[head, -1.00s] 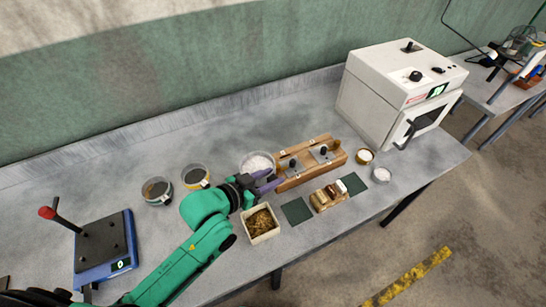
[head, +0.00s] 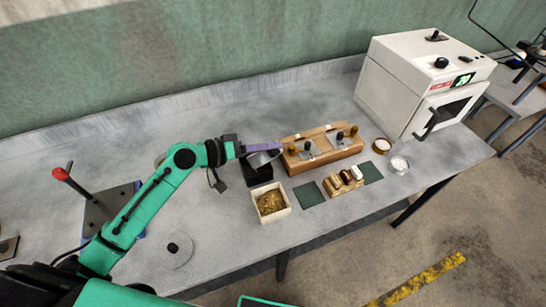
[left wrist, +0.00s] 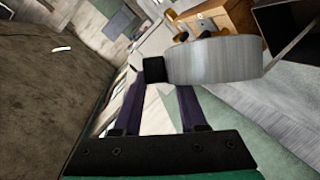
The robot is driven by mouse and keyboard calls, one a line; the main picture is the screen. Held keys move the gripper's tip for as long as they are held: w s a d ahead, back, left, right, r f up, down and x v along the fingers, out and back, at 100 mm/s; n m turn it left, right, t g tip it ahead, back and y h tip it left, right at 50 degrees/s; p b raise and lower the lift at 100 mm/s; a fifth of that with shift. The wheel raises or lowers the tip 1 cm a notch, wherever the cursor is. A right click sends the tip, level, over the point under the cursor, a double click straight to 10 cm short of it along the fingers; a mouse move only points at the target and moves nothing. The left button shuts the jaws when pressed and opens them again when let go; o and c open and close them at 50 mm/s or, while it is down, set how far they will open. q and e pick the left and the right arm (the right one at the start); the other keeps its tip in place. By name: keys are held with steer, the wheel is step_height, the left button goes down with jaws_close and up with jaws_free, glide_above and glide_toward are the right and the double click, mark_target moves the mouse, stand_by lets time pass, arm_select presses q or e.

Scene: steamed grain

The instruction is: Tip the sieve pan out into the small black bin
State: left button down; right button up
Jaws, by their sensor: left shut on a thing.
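My left gripper (head: 264,148) has purple fingers shut on the black grip of the sieve pan. In the left wrist view the fingers (left wrist: 160,85) reach that grip, and the pan (left wrist: 215,61) shows as a round grey metal wall. Its inside is hidden there. In the head view the pan (head: 262,158) is a small grey shape just under the fingers, over or beside the small black bin (head: 256,174). A dark open box, likely the bin, shows at the upper right of the left wrist view (left wrist: 288,25). My right gripper is not in view.
A cream box of brown grain (head: 270,203) stands close in front of the bin. A wooden rack (head: 318,150) with knobs is to the right, with dark green mats (head: 308,195) nearby. A white oven (head: 415,85) stands at the back right. A knobbed grey disc (head: 175,251) lies front left.

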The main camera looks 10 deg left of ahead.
arm_select(q)
steer(key=shift+w+a+f+n+b, duration=0.15)
steer(key=shift+w+a+n+b, duration=0.15)
steer(key=shift+w+a+b, duration=0.1)
steer(key=shift+w+a+n+h, duration=0.25)
steer(key=shift+w+n+h, duration=0.05)
steer(key=shift+h, duration=0.1)
steer(key=w+a+r+n+h+b, duration=0.1)
steer(key=w+a+n+h+b, duration=0.2)
steer(key=a+n, duration=0.3)
steer(key=shift+w+r+n+t+b, duration=0.2)
steer(key=shift+w+n+t+b, duration=0.1)
steer(key=shift+w+n+b, duration=0.4)
steer(key=shift+w, duration=0.1)
